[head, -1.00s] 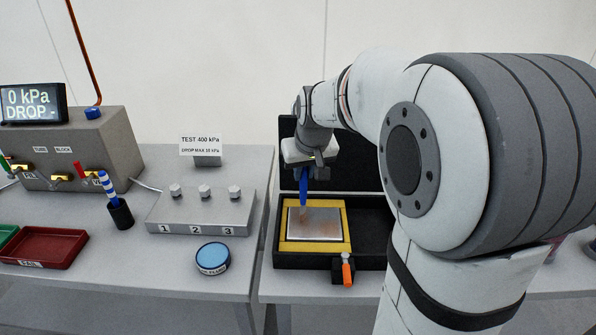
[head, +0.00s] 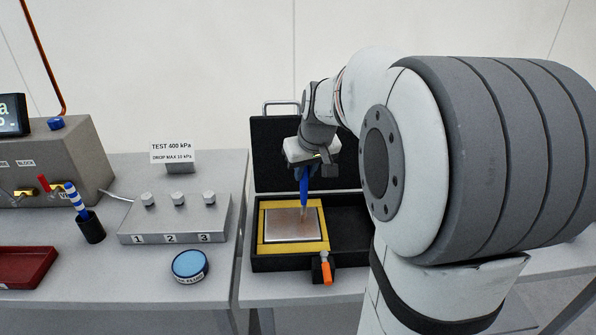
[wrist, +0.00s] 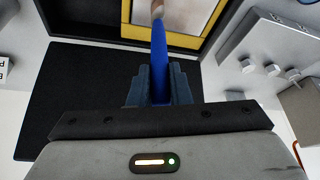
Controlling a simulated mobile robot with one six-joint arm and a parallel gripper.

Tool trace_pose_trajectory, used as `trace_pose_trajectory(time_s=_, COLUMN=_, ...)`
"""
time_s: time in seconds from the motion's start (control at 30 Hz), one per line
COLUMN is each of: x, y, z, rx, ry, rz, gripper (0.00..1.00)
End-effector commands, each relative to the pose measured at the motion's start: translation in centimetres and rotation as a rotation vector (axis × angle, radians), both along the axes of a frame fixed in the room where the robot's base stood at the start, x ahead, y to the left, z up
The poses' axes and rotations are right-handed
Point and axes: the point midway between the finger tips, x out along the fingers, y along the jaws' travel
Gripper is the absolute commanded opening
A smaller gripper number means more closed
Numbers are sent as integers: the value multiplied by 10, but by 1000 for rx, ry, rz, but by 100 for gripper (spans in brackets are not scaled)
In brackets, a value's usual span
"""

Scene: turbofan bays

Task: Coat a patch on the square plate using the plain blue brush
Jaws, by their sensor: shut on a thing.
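My gripper (head: 304,168) is shut on the plain blue brush (head: 303,188) and holds it roughly upright, tip down. The brush also shows in the wrist view (wrist: 161,55), between the fingers. The square plate (head: 283,224) is a grey metal sheet in a yellow frame inside an open black case. The brush tip is over the plate's right part, touching or just above it; I cannot tell which. A faint brownish tint shows on the plate near the tip. In the wrist view only a corner of the plate (wrist: 188,14) shows.
The black case (head: 262,262) has its lid raised behind. An orange-handled clamp (head: 326,268) sits at its front edge. To the left are a blue-topped tin (head: 190,264), a grey box with several knobs (head: 175,224) and a blue-and-white striped brush (head: 75,200) in a black cup.

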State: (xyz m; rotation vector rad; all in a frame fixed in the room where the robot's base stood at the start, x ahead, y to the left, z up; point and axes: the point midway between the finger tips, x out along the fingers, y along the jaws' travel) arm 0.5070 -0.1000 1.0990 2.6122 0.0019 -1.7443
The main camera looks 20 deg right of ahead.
Motion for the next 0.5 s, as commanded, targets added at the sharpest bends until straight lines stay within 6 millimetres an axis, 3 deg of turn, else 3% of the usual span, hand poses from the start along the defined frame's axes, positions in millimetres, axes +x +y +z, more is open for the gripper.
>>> trace_pose_trajectory(time_s=0.5, x=-10, y=-30, z=0, rx=-1, ry=1, rz=0, gripper=0)
